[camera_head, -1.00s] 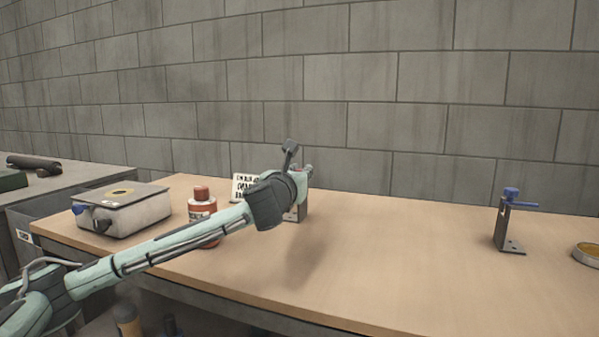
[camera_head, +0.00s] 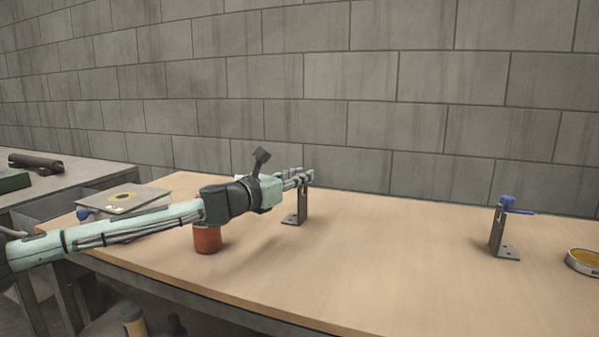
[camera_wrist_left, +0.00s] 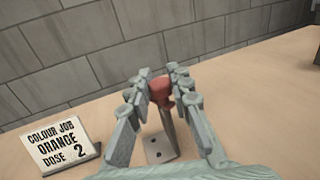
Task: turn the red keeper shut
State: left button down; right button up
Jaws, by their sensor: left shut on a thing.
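The red keeper (camera_wrist_left: 160,88) sits at the top of a grey metal bracket (camera_head: 302,206), whose foot plate rests on the bench. In the left wrist view the keeper is between the two fingers of my left gripper (camera_wrist_left: 160,85), which is shut on it. In the head view the left gripper (camera_head: 302,176) is at the bracket's top, coming from the left, and its fingers hide most of the keeper. My right gripper is not in view.
A second bracket with a blue keeper (camera_head: 508,203) stands at the right, near a round tin (camera_head: 583,261). A red container (camera_head: 207,238) stands under my left arm. A sign (camera_wrist_left: 58,145) reads "COLOUR JOB ORANGE DOSE 2". A flat-topped box (camera_head: 130,199) is at the left. The bench's middle is clear.

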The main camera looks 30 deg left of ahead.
pick_arm(q)
jog(key=shift+m+h, duration=0.5)
jog(key=shift+h, duration=0.3)
jog(key=c, duration=1.3)
grip_release()
jog(key=shift+c, duration=0.2)
jog(key=shift+r, duration=5.05)
jog(key=shift+f, duration=0.1)
